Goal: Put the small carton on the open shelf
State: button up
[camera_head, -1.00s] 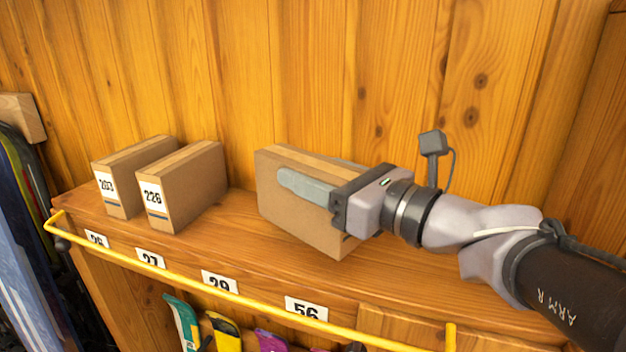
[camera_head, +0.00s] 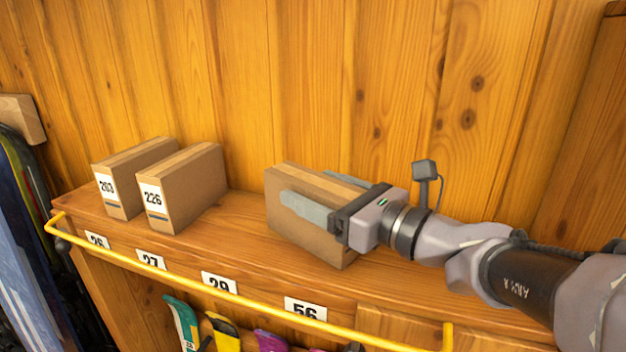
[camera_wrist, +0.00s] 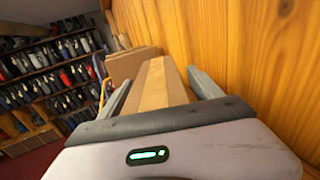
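The small carton (camera_head: 305,232) is brown with a lighter tape strip along its top. It appears to stand upright on the wooden open shelf (camera_head: 225,245), right of the labelled cartons. My gripper (camera_head: 328,192) reaches in from the right with one finger along each side of the carton. The fingers look spread, with the far one standing off the carton. The wrist view shows the carton's top (camera_wrist: 160,85) between the fingers, with a gap on the right side. The carton's far face and most of its underside edge are hidden.
Two cartons labelled 203 (camera_head: 118,195) and 226 (camera_head: 165,205) stand on the shelf's left part. A wooden plank wall (camera_head: 310,80) closes the back. Bare shelf lies between carton 226 and the small carton.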

jog(key=shift+r, duration=0.15)
jog(key=b+v, duration=0.1)
jog(key=v, duration=0.6)
jog(key=shift+s, duration=0.25)
jog(key=shift+d, duration=0.1)
jog(key=shift+r, duration=0.15)
